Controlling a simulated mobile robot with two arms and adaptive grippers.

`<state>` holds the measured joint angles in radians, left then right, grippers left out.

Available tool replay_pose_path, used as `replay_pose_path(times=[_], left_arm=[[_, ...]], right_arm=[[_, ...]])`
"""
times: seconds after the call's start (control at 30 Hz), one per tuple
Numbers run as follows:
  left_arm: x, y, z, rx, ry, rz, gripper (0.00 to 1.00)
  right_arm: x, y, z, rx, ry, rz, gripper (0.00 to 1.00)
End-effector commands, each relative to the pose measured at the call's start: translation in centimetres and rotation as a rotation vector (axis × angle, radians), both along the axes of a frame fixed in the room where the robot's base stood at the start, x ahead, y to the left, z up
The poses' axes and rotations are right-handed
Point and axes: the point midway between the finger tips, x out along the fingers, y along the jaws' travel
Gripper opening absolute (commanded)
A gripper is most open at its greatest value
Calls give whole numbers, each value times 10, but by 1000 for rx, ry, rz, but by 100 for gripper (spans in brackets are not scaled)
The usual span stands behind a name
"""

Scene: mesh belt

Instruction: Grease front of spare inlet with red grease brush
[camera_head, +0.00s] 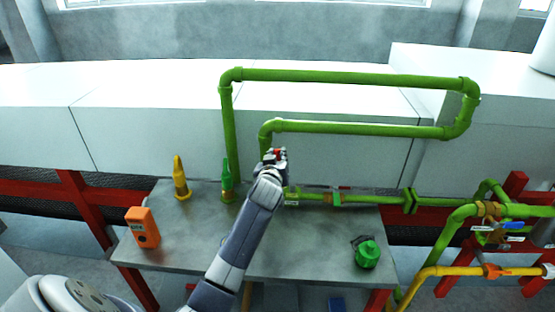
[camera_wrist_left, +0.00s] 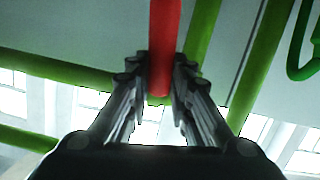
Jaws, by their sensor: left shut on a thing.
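My left gripper (camera_head: 276,155) is shut on a red rod-like handle, which looks like the red grease brush. In the left wrist view the red brush (camera_wrist_left: 164,45) stands between the two fingers of my left gripper (camera_wrist_left: 160,90). In the head view only a little red shows at the fingertips, and the brush's tip is hidden. The gripper is above the table's back edge, in front of the green pipes (camera_head: 350,127). A short green pipe with a small label (camera_head: 292,203) lies just below it. I cannot tell which fitting is the spare inlet. My right gripper is not in view.
On the grey table (camera_head: 310,250) stand a yellow (camera_head: 181,180) and a green (camera_head: 226,183) upright tool, an orange device (camera_head: 142,228) and a green pot-like object (camera_head: 367,253). More pipes and valves (camera_head: 490,225) are at the right. The table's middle right is clear.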

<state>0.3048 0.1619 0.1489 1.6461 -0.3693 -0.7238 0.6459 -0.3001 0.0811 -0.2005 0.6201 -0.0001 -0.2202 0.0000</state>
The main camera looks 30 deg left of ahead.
Motion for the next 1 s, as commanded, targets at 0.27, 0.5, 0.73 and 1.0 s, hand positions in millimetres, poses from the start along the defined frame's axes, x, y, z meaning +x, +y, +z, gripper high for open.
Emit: replay_pose_path(times=[0.27, 0.5, 0.73, 1.0], left_arm=[[0, 0, 25, -1, -1, -1, 0], [0, 0, 23, -1, -1, -1, 0], [0, -1, 38, -1, -2, 0, 0], [0, 0, 55, -1, -2, -1, 0]], right_arm=[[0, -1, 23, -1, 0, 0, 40], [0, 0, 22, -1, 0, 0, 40], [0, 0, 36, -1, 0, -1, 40], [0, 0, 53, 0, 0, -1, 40]])
